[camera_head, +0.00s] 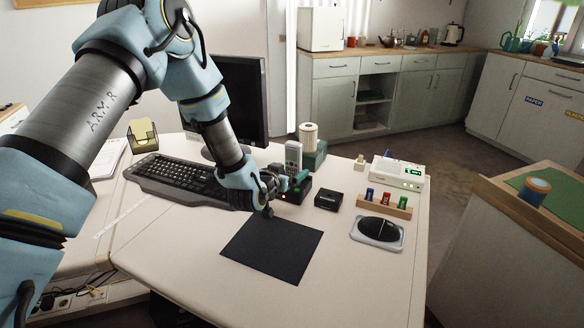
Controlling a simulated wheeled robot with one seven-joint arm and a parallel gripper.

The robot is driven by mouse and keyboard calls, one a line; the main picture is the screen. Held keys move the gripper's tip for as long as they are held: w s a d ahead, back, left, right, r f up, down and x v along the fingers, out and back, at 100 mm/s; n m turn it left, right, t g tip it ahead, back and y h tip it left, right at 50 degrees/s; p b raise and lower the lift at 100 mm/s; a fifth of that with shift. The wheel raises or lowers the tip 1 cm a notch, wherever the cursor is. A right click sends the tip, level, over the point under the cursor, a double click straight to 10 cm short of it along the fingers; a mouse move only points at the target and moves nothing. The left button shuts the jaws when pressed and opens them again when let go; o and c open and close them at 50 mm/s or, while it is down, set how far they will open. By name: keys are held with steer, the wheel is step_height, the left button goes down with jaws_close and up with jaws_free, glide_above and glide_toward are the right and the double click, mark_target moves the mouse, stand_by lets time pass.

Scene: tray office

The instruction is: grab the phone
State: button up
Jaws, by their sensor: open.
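The phone (293,156) is a light grey cordless handset. It stands upright at the back of the white desk, behind my gripper. Its lower end and what it stands in are partly hidden by my gripper and a dark box with a green top (300,185). My gripper (272,200) is open, low over the desk at the right end of the keyboard, in front of the phone and apart from it as far as I can see. Its fingers are small and dark here, and what lies between them cannot be made out.
A black mat (272,247) lies in front of my gripper. To the right are a small black box (328,199), a wooden rack (384,206), a white device (399,173) and a mouse (378,228). The keyboard (180,178) and monitor (240,95) are left. The desk's front right is clear.

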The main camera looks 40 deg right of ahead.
mark_target(297, 168)
steer(key=shift+s+p+x, duration=0.15)
steer(key=shift+p+x, duration=0.2)
steer(key=shift+x, duration=0.75)
steer(key=shift+s+p+x, duration=0.1)
steer(key=shift+p+x, duration=0.2)
steer(key=shift+x, duration=0.8)
steer(key=shift+d, duration=0.15)
jaws_close()
